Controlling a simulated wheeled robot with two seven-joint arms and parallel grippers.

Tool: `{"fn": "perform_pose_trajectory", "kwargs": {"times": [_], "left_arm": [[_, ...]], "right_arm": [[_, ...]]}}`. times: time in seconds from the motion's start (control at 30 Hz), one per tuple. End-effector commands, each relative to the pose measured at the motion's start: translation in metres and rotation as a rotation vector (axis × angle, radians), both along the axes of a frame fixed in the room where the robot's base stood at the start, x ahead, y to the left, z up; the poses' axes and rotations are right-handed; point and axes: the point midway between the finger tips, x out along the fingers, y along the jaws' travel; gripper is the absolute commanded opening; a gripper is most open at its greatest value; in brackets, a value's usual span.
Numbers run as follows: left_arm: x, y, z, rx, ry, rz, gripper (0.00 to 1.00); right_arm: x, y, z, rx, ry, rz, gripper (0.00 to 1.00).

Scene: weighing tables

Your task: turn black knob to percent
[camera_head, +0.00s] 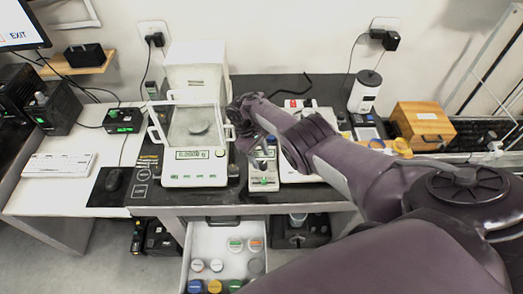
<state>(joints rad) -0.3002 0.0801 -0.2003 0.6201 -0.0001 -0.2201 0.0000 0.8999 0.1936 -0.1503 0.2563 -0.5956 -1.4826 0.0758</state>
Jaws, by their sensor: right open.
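The white analytical balance (194,172) stands on the dark tabletop, with a glass draft chamber (193,127) and a round pan (198,126) inside. A small dark round spot that looks like the black knob (220,153) sits on its front panel, right of the lit display. Its setting and any percent mark are too small to read. My right arm reaches in from the right, and its gripper (252,132) is open beside the balance's right side, up and right of the knob and apart from it. My left gripper is not in view.
A smaller instrument (264,178) with a green display stands right of the balance, below my right gripper. An open drawer (226,240) holding several jars juts out below the table. A wooden box (422,122) stands at the right. A keyboard (58,165) lies on the left desk.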

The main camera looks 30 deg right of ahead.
Motion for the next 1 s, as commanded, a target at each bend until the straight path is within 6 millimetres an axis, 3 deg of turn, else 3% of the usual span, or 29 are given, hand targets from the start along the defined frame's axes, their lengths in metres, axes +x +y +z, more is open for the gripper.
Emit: {"fn": "perform_pose_trajectory", "kwargs": {"times": [0.1,0.33,1.0], "left_arm": [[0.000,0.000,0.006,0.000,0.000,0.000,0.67],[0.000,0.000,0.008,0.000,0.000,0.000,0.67],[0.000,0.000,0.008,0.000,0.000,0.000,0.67]], "right_arm": [[0.009,0.004,0.023,0.002,-0.005,0.000,0.50],[0.018,0.008,0.046,0.001,-0.002,0.000,0.50],[0.018,0.009,0.044,-0.005,-0.011,0.000,0.50]]}}
